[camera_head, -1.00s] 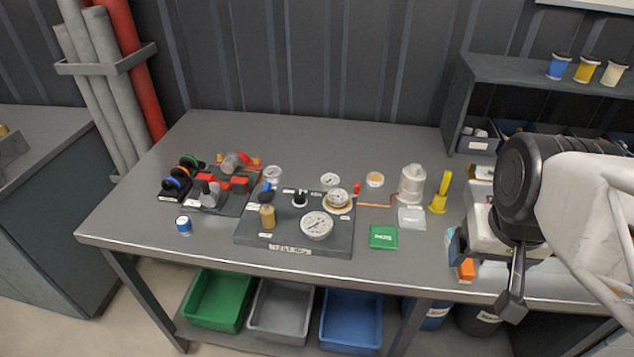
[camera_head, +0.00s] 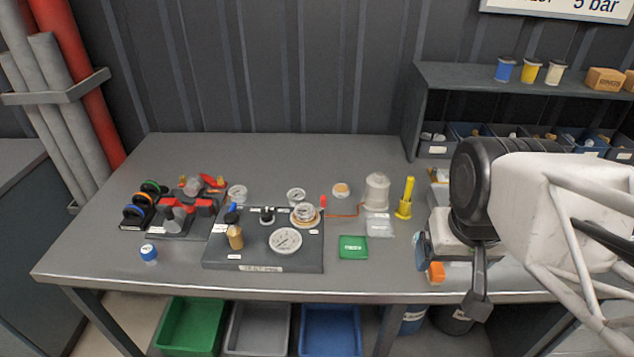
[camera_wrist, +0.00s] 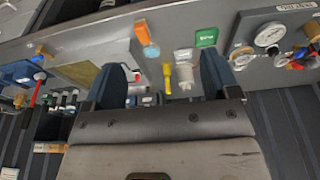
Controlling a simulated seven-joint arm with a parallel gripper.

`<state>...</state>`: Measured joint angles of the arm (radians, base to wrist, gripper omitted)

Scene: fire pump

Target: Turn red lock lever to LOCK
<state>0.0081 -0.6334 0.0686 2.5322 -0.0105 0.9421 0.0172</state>
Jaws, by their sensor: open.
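A small upright red lever (camera_head: 323,201) stands at the right rear edge of the dark test panel (camera_head: 262,255), beside a small gauge (camera_head: 304,212). I cannot read its markings or tell its setting. Red parts also show on the pump assembly (camera_head: 205,206) to the left. My gripper (camera_head: 478,295) is at the right of the table, well apart from the panel, with one dark finger pointing down. In the wrist view its two fingers (camera_wrist: 164,85) are spread with nothing between them. The panel's large gauge (camera_wrist: 270,34) shows at the upper right there.
An orange piece (camera_head: 436,272) lies near the gripper. A shelf (camera_head: 500,85) with bins stands at the back right. The table's left rear is clear.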

